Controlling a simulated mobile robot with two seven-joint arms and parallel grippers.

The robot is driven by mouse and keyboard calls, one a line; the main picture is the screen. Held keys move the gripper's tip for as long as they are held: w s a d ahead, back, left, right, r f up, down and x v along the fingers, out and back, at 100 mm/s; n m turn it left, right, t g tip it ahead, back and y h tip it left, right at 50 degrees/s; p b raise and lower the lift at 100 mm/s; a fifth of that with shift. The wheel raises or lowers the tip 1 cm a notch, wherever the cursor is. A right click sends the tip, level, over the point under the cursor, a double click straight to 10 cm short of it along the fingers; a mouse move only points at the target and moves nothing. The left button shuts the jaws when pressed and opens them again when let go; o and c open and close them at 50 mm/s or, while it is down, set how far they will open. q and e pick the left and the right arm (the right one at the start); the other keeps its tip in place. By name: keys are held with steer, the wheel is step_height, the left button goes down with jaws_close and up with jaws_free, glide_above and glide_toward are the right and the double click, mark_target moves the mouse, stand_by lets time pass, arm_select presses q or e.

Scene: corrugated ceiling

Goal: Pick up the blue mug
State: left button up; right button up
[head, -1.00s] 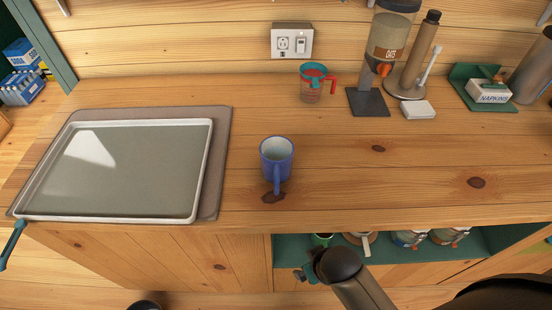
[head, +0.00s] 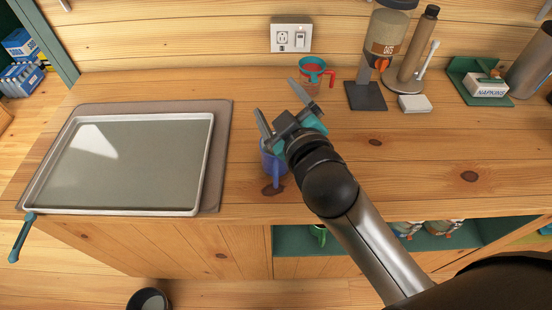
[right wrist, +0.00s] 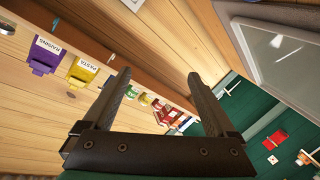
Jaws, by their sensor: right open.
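The blue mug (head: 268,163) stands on the wooden counter, right of the large tray. Its handle points toward the counter's front edge. My right gripper (head: 275,99) is open and empty above the mug and overlaps its upper part in the head view, hiding the rim. Its fingers point toward the back wall. In the right wrist view the two fingers (right wrist: 159,76) are spread with nothing between them, and the mug does not show. My left gripper is not in view.
A metal tray (head: 207,165) lies on a mat at left. A red-and-teal measuring cup (head: 312,82), a dispenser (head: 386,40) and a napkin holder (head: 466,72) stand behind. Below the counter is a green shelf (head: 285,240) with cups. The right counter front is clear.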

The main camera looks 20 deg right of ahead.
steer(key=a+r+n+t+y, duration=0.3)
steer(key=a+r+n+y, duration=1.05)
steer(key=r+n, duration=0.25)
steer(key=s+a+f+n+g+y, duration=0.25)
steer(key=s+a+n+g, duration=0.2)
steer(key=n+g, duration=0.5)
steer(key=s+a+f+n+g+y, duration=0.1)
steer(key=s+a+n+g+y, duration=0.3)
steer(key=a+n+g, duration=0.5)
steer(key=n+h, duration=0.9)
steer(key=h, duration=1.1)
glide_above(277, 166)
steer(key=shift+g, duration=0.25)
step_height(277, 166, down, 19)
steer(key=shift+r, duration=0.2)
step_height(277, 166, down, 9)
steer(key=shift+r, duration=0.1)
steer(key=shift+a+f+p, duration=0.15)
steer(key=shift+f+p, duration=0.2)
steer(key=shift+f, duration=2.6)
steer(key=shift+c, duration=0.3)
